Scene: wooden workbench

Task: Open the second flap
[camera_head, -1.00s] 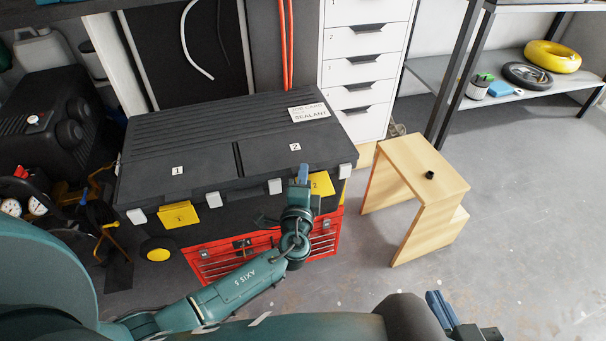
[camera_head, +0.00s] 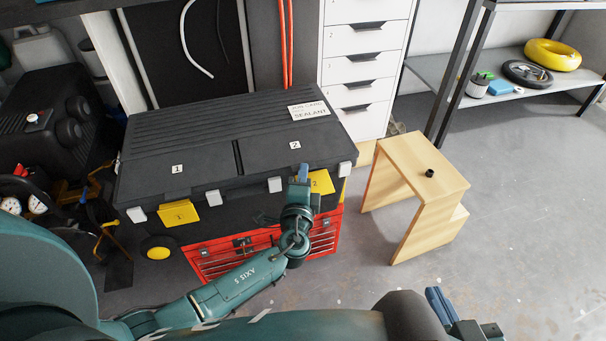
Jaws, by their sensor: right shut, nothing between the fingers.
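The large black toolbox (camera_head: 200,150) has a ribbed lid with labels 1 and 2 and white latches on its front edge. The yellow flap marked 2 (camera_head: 321,183) is at the front right, below the lid edge. The yellow flap marked 1 (camera_head: 180,213) is at the front left. My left gripper (camera_head: 303,177) points up just left of flap 2 and overlaps its left edge; contact and jaw opening cannot be made out. My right gripper (camera_head: 458,316) is at the bottom edge, shut and empty, away from the toolbox.
A red tool chest (camera_head: 325,241) is beneath the black toolbox. A wooden step stool (camera_head: 445,170) with a small black object stands to the right. White drawers (camera_head: 365,70) and a metal shelf (camera_head: 440,72) are behind. The floor at right is clear.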

